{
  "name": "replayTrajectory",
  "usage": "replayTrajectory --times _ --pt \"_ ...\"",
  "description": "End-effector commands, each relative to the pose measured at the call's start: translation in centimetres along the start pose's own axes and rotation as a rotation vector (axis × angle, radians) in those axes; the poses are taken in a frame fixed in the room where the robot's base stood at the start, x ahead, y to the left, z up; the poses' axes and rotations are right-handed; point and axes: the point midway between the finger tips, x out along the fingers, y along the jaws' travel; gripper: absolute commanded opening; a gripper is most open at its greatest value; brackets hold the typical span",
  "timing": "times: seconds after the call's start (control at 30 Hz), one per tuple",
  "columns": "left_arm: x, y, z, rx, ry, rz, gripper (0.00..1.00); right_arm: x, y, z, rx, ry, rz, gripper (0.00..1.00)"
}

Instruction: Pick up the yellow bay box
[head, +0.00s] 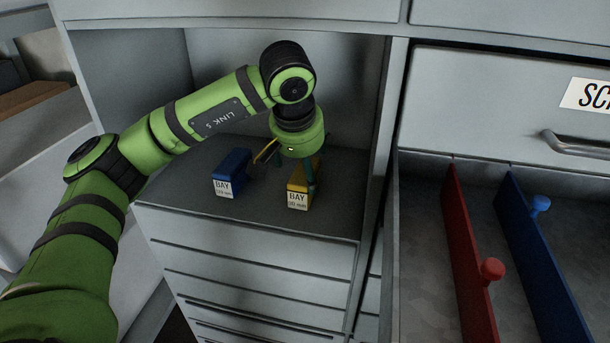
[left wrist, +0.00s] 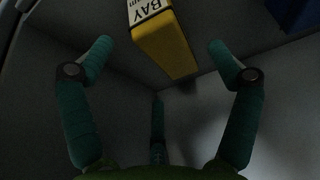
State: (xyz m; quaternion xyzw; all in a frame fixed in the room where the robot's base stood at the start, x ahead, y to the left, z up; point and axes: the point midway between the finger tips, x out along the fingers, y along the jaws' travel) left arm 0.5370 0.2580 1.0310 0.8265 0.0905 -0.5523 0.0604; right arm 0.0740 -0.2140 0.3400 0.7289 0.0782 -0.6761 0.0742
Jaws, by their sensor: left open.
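The yellow bay box (head: 298,188) stands on the grey cabinet top, its white "BAY" label facing the front. My left gripper (head: 288,166) is over it, pointing down, with its fingers spread. One finger overlaps the box's right side in the head view, and I cannot tell whether it touches. In the left wrist view the yellow box (left wrist: 165,48) lies at the top middle, between the open fingertips of the left gripper (left wrist: 160,46). Part of the box is cut off by the top edge. My right gripper is not in view.
A blue bay box (head: 231,173) stands left of the yellow one, and its dark blue side shows in the wrist view (left wrist: 293,14). Recess walls close in behind and at the right. An open drawer at right holds a red divider (head: 468,250) and a blue divider (head: 535,250).

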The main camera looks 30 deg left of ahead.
Motion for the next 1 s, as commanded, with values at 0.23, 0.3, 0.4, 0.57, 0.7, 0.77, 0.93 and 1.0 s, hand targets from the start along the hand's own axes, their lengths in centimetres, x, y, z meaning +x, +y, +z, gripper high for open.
replayTrajectory --times 0.23,0.3,0.4,0.57,0.7,0.77,0.93,1.0 --pt "1.0 0.0 -1.5 0.002 -0.002 0.0 0.9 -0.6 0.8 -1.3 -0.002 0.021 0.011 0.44" --pt "1.8 0.0 -1.4 0.001 -0.005 -0.001 0.9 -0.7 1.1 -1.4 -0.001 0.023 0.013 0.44" --pt "3.3 0.0 -1.4 0.001 -0.005 -0.002 0.9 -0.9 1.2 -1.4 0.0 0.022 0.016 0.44" --pt "5.2 0.0 -1.5 0.001 -0.003 0.0 0.9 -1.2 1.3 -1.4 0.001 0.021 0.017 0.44" --pt "5.7 0.0 -1.5 0.002 -0.001 0.0 0.9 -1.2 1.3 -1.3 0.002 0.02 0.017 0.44" --pt "5.7 0.0 -1.5 0.002 0.0 0.001 0.9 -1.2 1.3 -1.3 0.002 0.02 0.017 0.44" --pt "5.7 0.1 -1.5 0.002 0.0 0.001 0.9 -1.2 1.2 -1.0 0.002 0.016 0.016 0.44" --pt "5.8 0.1 -1.4 0.002 0.0 0.001 0.9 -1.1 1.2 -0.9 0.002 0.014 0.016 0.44"
